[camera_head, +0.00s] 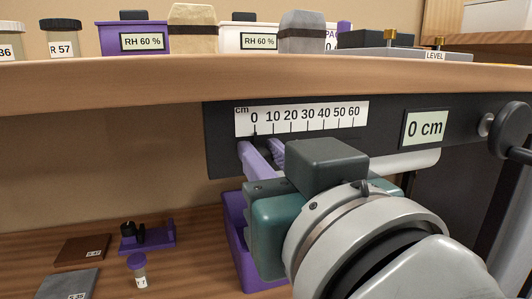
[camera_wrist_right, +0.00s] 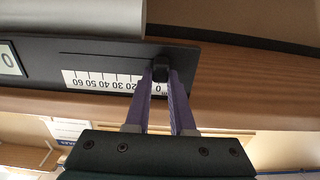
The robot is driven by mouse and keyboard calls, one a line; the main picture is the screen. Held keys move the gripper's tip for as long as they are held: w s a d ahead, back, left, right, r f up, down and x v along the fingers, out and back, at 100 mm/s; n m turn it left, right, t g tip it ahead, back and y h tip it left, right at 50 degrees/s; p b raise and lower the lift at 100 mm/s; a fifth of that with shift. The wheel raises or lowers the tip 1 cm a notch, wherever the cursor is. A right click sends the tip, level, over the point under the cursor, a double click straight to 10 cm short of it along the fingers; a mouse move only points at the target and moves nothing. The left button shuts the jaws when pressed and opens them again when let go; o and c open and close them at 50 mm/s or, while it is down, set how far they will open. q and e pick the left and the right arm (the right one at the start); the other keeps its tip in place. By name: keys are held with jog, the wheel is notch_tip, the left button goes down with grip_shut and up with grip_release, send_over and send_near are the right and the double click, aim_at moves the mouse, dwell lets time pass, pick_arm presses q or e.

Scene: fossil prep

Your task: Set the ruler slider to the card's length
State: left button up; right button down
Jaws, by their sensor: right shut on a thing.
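The ruler (camera_head: 302,118) is a white strip marked 0 to 60 cm on a black panel under the shelf edge. It shows upside down in the right wrist view (camera_wrist_right: 105,80). A light plate reading "0 cm" (camera_head: 425,128) is right of it. The slider (camera_wrist_right: 160,72) is a small black block at the zero end. My right gripper (camera_head: 262,156) has its purple fingers shut on the slider, seen in the right wrist view (camera_wrist_right: 162,76). In the head view the gripper hides the slider's lower part. My left gripper is out of view.
Above, the wooden shelf (camera_head: 180,86) holds jars, labelled boxes and stone blocks. A purple bin (camera_head: 232,232) stands below, partly behind my gripper. A small vial (camera_head: 138,268), a purple stand (camera_head: 148,240) and labelled slabs (camera_head: 80,250) lie at lower left. A black knob (camera_head: 510,128) sticks out at right.

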dwell(0.6)
dwell(0.3)
jog(key=shift+w+d+p, duration=0.15)
jog(key=shift+d+p, duration=0.2)
jog(key=w+d+p, duration=0.2)
jog(key=d+p, duration=0.1)
jog(key=d, duration=0.4)
jog(key=shift+w, duration=0.1)
jog(key=c, duration=0.8)
grip_release()
jog(key=shift+o, duration=0.2)
